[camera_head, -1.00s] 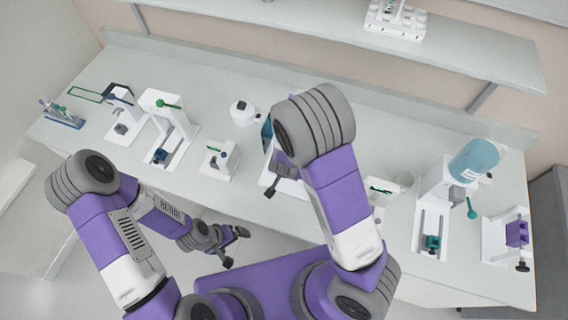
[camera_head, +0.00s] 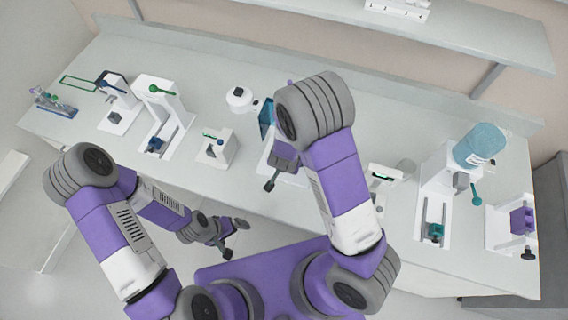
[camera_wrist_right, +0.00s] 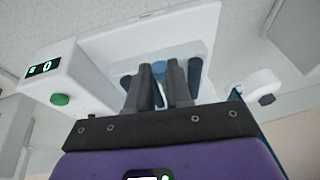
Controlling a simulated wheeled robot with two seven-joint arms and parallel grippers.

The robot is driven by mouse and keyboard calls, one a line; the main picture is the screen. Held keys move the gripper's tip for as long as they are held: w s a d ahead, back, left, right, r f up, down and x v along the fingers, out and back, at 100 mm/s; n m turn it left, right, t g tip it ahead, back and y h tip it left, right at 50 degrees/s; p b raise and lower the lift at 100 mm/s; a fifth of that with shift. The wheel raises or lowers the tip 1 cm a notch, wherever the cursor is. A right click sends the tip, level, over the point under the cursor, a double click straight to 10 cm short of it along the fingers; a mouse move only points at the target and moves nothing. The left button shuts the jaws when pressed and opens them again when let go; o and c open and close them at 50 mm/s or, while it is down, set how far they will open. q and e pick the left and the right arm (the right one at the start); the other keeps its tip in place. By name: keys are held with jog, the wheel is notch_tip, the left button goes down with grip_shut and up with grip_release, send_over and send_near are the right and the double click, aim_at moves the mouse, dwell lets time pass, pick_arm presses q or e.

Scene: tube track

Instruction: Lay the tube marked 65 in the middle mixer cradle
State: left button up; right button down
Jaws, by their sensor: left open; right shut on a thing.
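My right gripper (camera_wrist_right: 161,82) is shut in the right wrist view. A blue tube-like piece (camera_wrist_right: 159,69) shows between its fingers; no 65 marking can be read. Behind the fingers is a pale, partly clear plate with dark blue upright pieces, one at the right (camera_wrist_right: 195,76); I cannot tell which are cradles. In the head view my right forearm hides most of that spot, and only a dark finger shows below a white unit (camera_head: 266,167). My left gripper (camera_head: 234,240) is open and empty, low in front of the bench.
A white box with a lit display (camera_wrist_right: 45,68) and green knob stands left in the wrist view. A round white device (camera_head: 240,99) and a teal panel (camera_head: 266,117) are close by. A tube rack (camera_head: 54,103) is at the far left. A blue bottle stand (camera_head: 479,146) is right.

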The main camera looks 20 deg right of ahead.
jog(key=shift+f, duration=0.2)
jog(key=c, duration=0.6)
grip_release()
jog(key=shift+c, duration=0.2)
jog(key=s+a+r+p, duration=0.2)
jog(key=s+r+p, duration=0.1)
jog(key=r, duration=0.5)
jog(key=shift+s+a, duration=0.35)
jog(key=shift+s, duration=0.2)
dwell(0.7)
